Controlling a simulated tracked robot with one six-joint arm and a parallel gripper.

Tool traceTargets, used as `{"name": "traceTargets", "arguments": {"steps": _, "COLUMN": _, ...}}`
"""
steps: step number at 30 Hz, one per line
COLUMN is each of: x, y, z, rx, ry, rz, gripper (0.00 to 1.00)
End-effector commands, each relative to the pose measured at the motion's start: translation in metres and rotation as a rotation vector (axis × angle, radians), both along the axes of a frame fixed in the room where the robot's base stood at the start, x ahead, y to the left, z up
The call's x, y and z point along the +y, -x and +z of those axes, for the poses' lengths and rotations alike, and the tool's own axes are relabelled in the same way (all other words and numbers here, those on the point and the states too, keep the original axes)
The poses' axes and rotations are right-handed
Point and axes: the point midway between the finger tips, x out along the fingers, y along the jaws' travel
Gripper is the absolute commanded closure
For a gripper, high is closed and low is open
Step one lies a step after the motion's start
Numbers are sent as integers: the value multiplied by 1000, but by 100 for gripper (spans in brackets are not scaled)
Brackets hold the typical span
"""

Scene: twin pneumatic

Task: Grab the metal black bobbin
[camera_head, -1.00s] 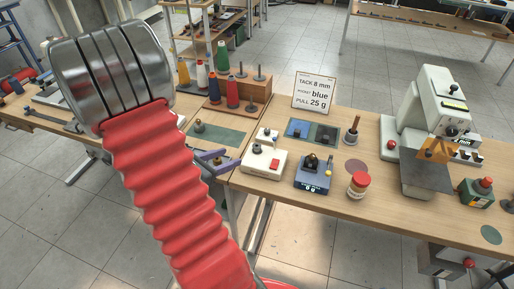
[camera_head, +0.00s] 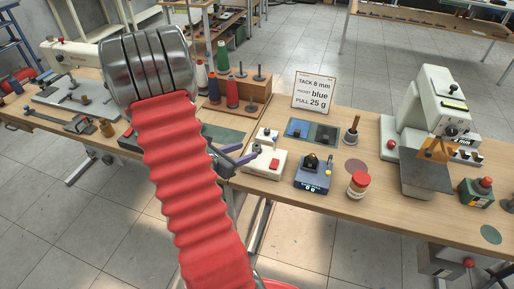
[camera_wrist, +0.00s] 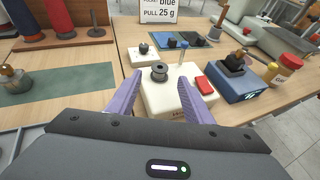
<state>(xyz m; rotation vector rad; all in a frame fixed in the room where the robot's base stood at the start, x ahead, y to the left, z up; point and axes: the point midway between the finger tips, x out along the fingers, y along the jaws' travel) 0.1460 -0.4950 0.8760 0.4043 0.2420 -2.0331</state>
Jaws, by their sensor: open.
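A dark metal spool-shaped bobbin (camera_wrist: 160,72) sits upright on the left part of a cream-white box with a red button (camera_wrist: 203,83). In the head view the bobbin (camera_head: 257,148) is small, on top of the same white box (camera_head: 262,164). My gripper (camera_wrist: 163,75) is open, with its two purple fingers spread and nothing held. In the wrist view the bobbin appears between the fingertips, beyond them; I cannot tell the exact gap. In the head view my gripper (camera_head: 240,154) is just left of the white box, partly hidden by my arm.
A blue scale (camera_head: 313,177) with a dark part on it stands right of the white box. A red-capped jar (camera_head: 358,186) is farther right. A wooden thread rack (camera_head: 245,96) and a sign (camera_head: 313,92) stand behind. A green mat (camera_wrist: 44,88) lies left.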

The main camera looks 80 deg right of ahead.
Motion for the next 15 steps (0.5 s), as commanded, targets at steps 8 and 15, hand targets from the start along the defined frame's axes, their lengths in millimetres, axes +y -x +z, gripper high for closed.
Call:
{"name": "traceTargets", "arguments": {"steps": 8, "x": 0, "y": 0, "z": 0, "rx": 0, "ry": 0, "rz": 0, "gripper": 54}}
{"name": "traceTargets", "arguments": {"steps": 15, "x": -12, "y": 7, "z": -5, "rx": 0, "ry": 0, "rz": -3, "gripper": 54}}
